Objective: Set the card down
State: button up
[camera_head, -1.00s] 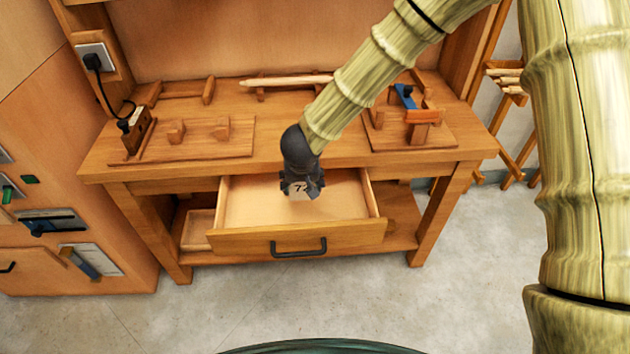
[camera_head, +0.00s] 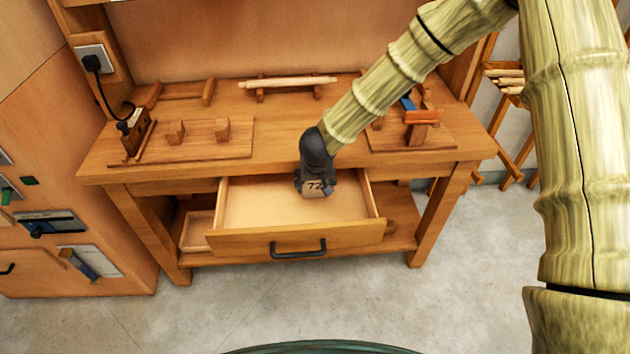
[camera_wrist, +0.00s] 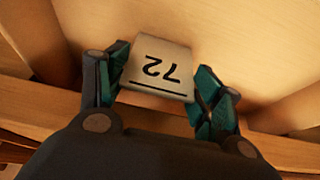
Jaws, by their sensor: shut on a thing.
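The gripper points down over the open drawer (camera_head: 296,238) of the workbench, at the drawer's right half. The drawer floor around it is bare. I cannot tell whether the card touches the drawer floor.
The workbench top (camera_head: 290,125) is above and behind the drawer. The drawer front has a dark handle (camera_head: 298,249).

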jog(key=o, duration=0.8)
jog(key=shift+f, duration=0.15)
jog(key=p+v, duration=0.1)
jog(key=v, duration=1.1)
